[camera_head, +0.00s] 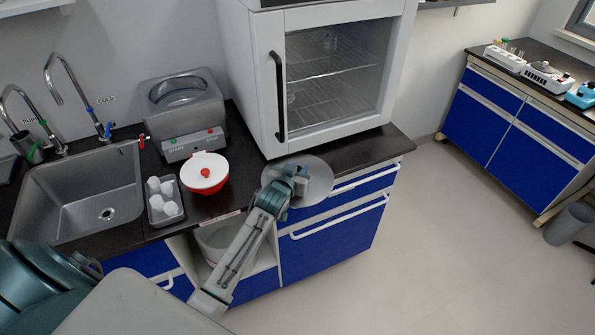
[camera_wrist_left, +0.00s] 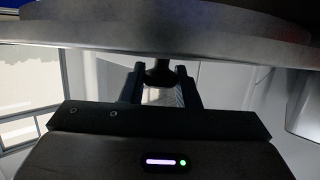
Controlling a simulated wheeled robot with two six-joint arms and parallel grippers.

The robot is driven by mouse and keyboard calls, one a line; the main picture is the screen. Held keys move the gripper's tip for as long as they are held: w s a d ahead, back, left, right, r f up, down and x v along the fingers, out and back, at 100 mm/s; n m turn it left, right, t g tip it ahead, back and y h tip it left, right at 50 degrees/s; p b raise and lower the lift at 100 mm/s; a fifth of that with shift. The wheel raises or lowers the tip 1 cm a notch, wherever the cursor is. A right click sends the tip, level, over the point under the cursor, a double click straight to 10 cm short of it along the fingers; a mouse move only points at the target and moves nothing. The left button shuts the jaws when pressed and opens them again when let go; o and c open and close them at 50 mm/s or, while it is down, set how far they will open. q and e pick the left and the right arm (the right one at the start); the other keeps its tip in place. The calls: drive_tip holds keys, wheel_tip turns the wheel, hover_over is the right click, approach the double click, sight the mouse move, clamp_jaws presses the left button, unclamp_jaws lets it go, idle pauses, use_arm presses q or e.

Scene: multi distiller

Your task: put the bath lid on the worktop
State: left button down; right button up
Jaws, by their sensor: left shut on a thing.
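The bath lid (camera_head: 318,182) is a round grey metal disc. My left gripper (camera_head: 291,178) is shut on its knob in the head view. In the left wrist view the lid (camera_wrist_left: 160,32) spans the top as a wide grey plate, and the gripper (camera_wrist_left: 158,88) has a finger on each side of the dark knob. The lid overlaps the front edge of the dark worktop (camera_head: 352,150), in front of the oven; whether it touches is not clear. The bath (camera_head: 168,125) is uncovered, its round opening showing. My right gripper is out of view.
A white oven (camera_head: 262,75) stands behind the lid. A red bowl with a white lid (camera_head: 205,172) and a tray of white cups (camera_head: 164,213) lie left of it. The sink (camera_head: 85,195) is further left. A narrow worktop strip before the oven is clear.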

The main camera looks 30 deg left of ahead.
use_arm(q)
drive_tip(key=shift+s, duration=0.1)
drive_tip(key=c, duration=1.1)
unclamp_jaws()
drive_tip(key=shift+r, duration=0.1)
drive_tip(key=shift+s, duration=0.45)
drive_tip(key=b+v, duration=0.2)
drive_tip(key=v, duration=0.9)
drive_tip(key=shift+s, duration=0.1)
